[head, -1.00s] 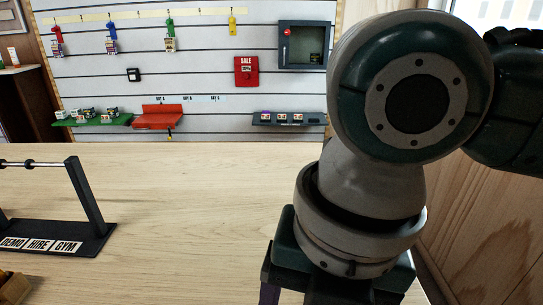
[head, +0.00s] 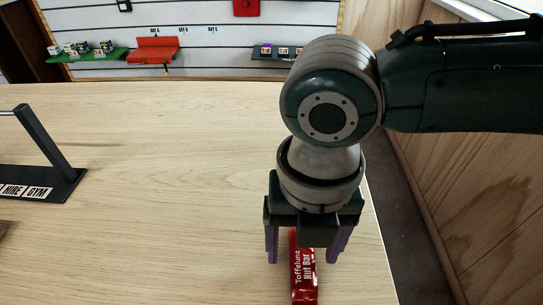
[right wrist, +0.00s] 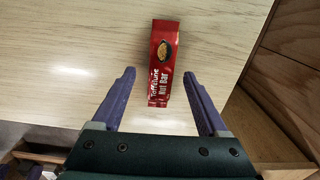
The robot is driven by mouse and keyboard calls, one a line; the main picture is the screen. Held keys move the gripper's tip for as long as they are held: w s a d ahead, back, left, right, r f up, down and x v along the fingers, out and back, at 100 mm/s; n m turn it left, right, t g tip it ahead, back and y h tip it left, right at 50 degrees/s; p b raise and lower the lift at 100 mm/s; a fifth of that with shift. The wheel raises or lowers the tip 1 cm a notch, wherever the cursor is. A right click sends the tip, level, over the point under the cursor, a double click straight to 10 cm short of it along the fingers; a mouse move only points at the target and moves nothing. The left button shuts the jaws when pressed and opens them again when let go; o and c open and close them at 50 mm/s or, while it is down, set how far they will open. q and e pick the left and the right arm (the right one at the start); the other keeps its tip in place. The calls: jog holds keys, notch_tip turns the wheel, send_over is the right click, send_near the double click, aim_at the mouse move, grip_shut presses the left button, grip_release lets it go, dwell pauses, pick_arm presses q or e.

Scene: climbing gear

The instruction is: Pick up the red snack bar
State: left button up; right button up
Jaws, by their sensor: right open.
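The red snack bar (head: 303,272), labelled "Toffelune Nut Bar", lies on the pale wooden counter near its right side. In the right wrist view the bar (right wrist: 164,62) shows in full, with its near end between the fingertips. My right gripper (head: 307,254) is open, with purple fingers on either side of the bar in the head view. In the right wrist view its fingertips (right wrist: 160,74) stand apart, with gaps to the bar on both sides. Contact with the bar does not show. My left gripper is not in view.
A black stand marked "HIRE GYM" (head: 40,190) with an upright post is on the counter's left. The counter's middle (head: 170,190) is clear. A wooden wall (head: 470,190) runs along the right, beyond the counter edge. Red (head: 153,50) and green (head: 88,54) shelves hang at the back.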

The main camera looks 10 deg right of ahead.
jog(key=shift+f, duration=0.6)
grip_shut()
